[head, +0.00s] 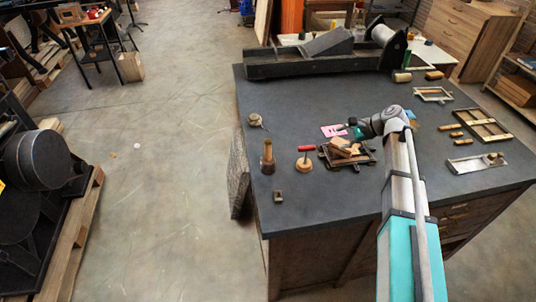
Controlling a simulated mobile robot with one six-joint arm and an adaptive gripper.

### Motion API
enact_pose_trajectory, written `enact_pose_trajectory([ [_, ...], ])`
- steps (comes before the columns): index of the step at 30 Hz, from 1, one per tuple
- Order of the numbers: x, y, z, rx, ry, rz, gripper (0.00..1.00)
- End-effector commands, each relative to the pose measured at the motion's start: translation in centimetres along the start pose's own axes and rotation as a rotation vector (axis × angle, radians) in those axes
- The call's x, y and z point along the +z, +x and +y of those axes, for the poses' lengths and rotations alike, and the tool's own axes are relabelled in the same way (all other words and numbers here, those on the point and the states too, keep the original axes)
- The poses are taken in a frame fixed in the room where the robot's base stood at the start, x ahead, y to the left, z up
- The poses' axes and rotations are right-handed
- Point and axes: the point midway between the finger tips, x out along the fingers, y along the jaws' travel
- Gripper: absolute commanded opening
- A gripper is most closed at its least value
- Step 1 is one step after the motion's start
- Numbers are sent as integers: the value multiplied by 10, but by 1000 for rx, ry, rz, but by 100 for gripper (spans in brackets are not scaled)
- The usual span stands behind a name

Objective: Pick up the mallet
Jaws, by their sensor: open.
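A brown wooden mallet (268,158) appears to stand upright near the left edge of the dark bench top (300,215), with its narrower part upward. My arm reaches in from the front right. My gripper (346,128) is open, small in the head view, above the middle of the bench beside a pink card (333,130). It is to the right of the mallet and farther back, well apart from it. Nothing shows between its fingers.
A red-handled tool with a round wooden base (306,158) stands just right of the mallet. A small block (278,196) and a round knob-like tool (255,120) are near the left edge.

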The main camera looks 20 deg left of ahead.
Motion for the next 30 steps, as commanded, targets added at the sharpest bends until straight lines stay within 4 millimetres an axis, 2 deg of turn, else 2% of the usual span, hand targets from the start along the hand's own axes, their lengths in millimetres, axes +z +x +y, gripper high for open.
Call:
enact_pose_trajectory([
  [1,18,3,-8,38,-86,14,75],
  [14,109,49,-27,378,-857,64,75],
  [30,230,79,-48,853,-1793,-102,75],
])
